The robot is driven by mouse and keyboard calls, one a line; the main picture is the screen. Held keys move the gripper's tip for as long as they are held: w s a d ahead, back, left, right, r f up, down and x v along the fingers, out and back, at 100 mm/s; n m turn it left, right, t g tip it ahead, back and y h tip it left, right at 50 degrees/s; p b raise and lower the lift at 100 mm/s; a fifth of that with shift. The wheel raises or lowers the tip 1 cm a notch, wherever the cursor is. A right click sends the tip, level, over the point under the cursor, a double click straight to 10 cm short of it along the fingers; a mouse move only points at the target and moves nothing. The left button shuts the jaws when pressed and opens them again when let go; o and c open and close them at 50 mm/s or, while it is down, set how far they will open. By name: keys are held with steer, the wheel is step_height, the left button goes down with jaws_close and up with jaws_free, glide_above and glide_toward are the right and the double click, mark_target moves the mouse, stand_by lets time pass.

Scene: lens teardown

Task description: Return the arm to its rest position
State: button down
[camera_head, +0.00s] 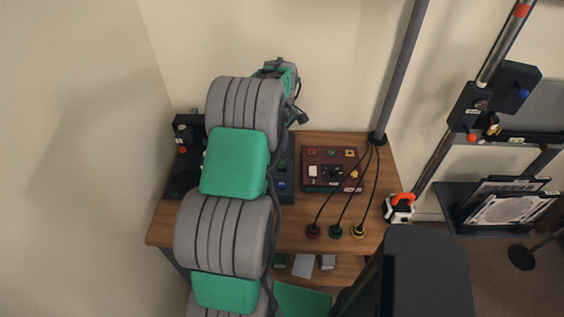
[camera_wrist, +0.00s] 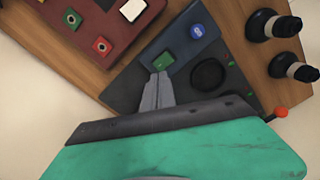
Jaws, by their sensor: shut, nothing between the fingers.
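My arm rises through the left half of the head view in grey and green segments, bent up over the wooden table (camera_head: 290,242). In the wrist view my gripper (camera_wrist: 161,76) is shut, with its two grey fingers together and nothing between them. The fingertips appear just in front of a green button on a dark blue-grey panel (camera_wrist: 208,60); I cannot tell whether they touch it. In the head view my arm hides most of this panel, and the fingertips cannot be made out.
A dark red box (camera_head: 320,184) with sockets stands right of the panel. Black cables run to coloured plugs (camera_head: 335,231) near the front edge. An orange-and-white tool (camera_head: 400,205) lies at the table's right. Black knobs (camera_wrist: 265,27) sit beside the panel. A grey pole (camera_head: 402,70) rises behind.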

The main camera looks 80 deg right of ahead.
steer(key=shift+r, duration=0.3)
